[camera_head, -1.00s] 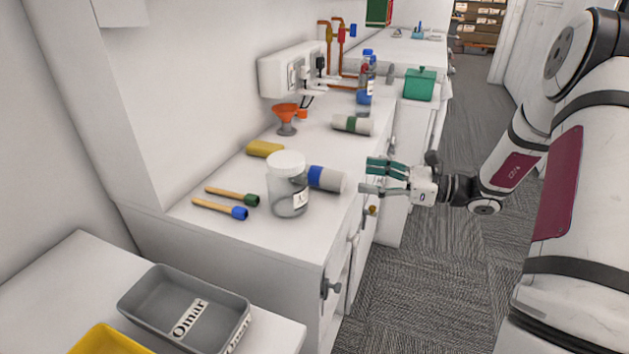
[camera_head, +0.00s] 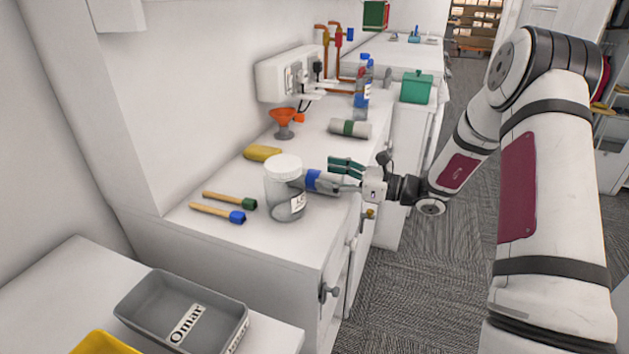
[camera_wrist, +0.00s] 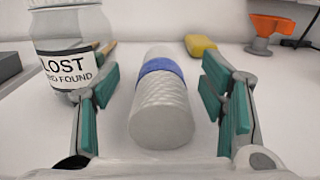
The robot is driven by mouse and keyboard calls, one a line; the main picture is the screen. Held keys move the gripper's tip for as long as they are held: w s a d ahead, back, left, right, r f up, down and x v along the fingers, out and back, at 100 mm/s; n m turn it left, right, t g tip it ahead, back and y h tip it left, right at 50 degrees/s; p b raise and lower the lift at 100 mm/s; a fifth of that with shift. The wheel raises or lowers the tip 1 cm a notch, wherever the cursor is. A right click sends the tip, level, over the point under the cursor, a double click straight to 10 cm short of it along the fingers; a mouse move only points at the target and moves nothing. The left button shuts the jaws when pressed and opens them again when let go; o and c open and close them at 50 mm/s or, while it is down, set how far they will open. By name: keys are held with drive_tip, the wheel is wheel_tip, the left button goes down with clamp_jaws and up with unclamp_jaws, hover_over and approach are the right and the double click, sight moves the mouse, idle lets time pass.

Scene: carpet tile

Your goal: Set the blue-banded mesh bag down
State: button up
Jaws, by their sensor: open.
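The blue-banded mesh bag (camera_head: 316,181) is a grey-white roll with a blue band, lying on the white counter beside the lidded clear jar. In the wrist view the bag (camera_wrist: 162,112) lies lengthwise between my open fingers, with space on both sides. My gripper (camera_head: 345,175) is open at the bag's near end, by the counter's edge. In the wrist view my gripper (camera_wrist: 160,118) shows teal finger pads to either side of the bag. The jar hides part of the bag's far end in the head view.
The jar (camera_head: 285,195), labelled "LOST AND FOUND", stands close on the bag's left. A yellow sponge (camera_head: 262,153), an orange funnel (camera_head: 284,120), a green-banded roll (camera_head: 350,128) and two brushes (camera_head: 222,207) share the counter. A grey tray (camera_head: 140,300) sits lower left.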

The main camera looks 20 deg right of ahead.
sight(318, 172)
drive_tip(key=x, duration=0.3)
drive_tip(key=shift+w+a+f, duration=0.2)
drive_tip(key=shift+w, duration=0.05)
drive_tip(key=c, duration=1.3)
drive_tip(key=shift+c, duration=0.2)
drive_tip(key=shift+r, duration=0.15)
